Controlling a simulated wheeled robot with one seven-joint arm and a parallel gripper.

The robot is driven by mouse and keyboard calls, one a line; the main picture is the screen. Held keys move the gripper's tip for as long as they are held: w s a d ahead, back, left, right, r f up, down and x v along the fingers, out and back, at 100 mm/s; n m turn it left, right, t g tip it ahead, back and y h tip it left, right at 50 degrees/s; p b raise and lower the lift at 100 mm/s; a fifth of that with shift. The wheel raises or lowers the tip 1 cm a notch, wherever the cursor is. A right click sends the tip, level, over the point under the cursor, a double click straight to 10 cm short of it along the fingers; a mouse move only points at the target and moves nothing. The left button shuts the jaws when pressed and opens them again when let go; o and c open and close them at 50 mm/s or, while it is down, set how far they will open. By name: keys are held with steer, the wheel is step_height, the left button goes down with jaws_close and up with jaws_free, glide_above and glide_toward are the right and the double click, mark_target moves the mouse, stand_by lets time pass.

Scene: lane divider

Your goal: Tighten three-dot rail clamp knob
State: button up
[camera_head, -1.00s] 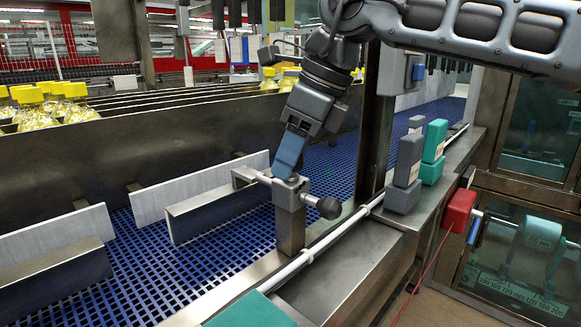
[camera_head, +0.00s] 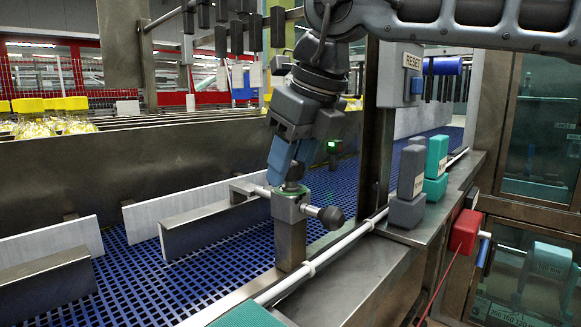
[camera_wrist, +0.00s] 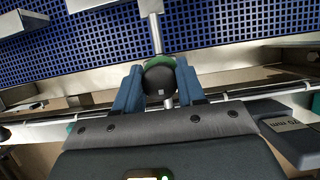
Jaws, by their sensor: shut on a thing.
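The rail clamp is a grey metal block (camera_head: 289,207) on an upright post at the conveyor edge. In the wrist view my gripper (camera_wrist: 159,92) is shut on a round black knob (camera_wrist: 159,76), a blue finger on each side. I cannot make out three dots on it.
Grey and teal blocks (camera_head: 410,184) stand on the ledge to the right. A metal column (camera_head: 375,130) rises close behind the arm. The blue mesh belt (camera_head: 120,275) is clear in front of the plates.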

steer(key=shift+r, duration=0.2)
steer(key=o, duration=1.1)
steer(key=shift+f, duration=0.1)
steer(key=shift+c, duration=0.2)
steer(key=v, duration=0.7)
steer(key=shift+r, duration=0.35)
steer(key=shift+s+d, duration=0.1)
steer(key=shift+d, duration=0.05)
